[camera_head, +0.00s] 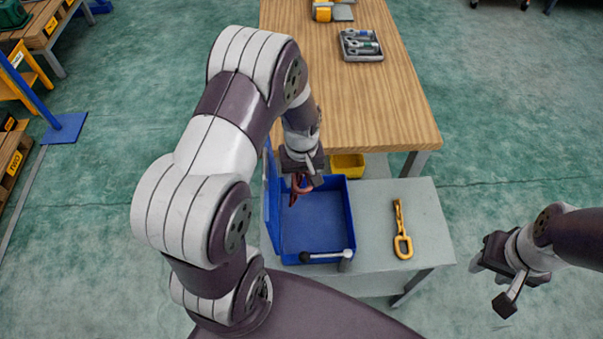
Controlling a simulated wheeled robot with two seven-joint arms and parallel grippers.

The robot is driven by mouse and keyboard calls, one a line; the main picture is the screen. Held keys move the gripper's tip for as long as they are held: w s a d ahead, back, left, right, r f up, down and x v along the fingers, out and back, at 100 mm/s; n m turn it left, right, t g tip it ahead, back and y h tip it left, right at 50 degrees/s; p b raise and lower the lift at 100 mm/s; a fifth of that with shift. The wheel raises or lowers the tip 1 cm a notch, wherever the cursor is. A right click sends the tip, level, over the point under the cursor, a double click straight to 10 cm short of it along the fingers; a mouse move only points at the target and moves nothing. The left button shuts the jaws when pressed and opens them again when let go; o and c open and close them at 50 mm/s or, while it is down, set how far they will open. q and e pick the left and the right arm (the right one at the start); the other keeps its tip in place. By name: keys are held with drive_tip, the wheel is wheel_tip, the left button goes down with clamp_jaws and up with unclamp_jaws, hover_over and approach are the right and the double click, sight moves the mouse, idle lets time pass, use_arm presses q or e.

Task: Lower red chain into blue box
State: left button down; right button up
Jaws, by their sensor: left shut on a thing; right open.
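The blue box (318,222) stands open on a grey table, with its lid (271,200) raised on the left side. My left gripper (301,180) is over the back part of the box and is shut on the red chain (295,191). Only a short piece of the chain shows below the fingers; the rest is hidden or too small to tell. I cannot tell whether the chain touches the box floor. My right gripper (490,285) is open and empty, off the right side of the grey table.
A yellow hook-like part (402,232) lies on the grey table (425,215) right of the box. A dark-tipped tool (335,257) lies at the box's front edge. A yellow bin (347,166) is behind the box. A wooden table (370,110) with a tray (361,45) stands farther back.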

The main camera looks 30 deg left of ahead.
use_arm(q)
wheel_tip(320, 180, down, 16)
drive_tip(key=b, duration=1.1)
drive_tip(key=shift+f, duration=0.15)
idle(0.3)
drive_tip(key=shift+c, duration=1.1)
unclamp_jaws()
wheel_tip(320, 180, up, 13)
drive_tip(key=shift+f, duration=0.15)
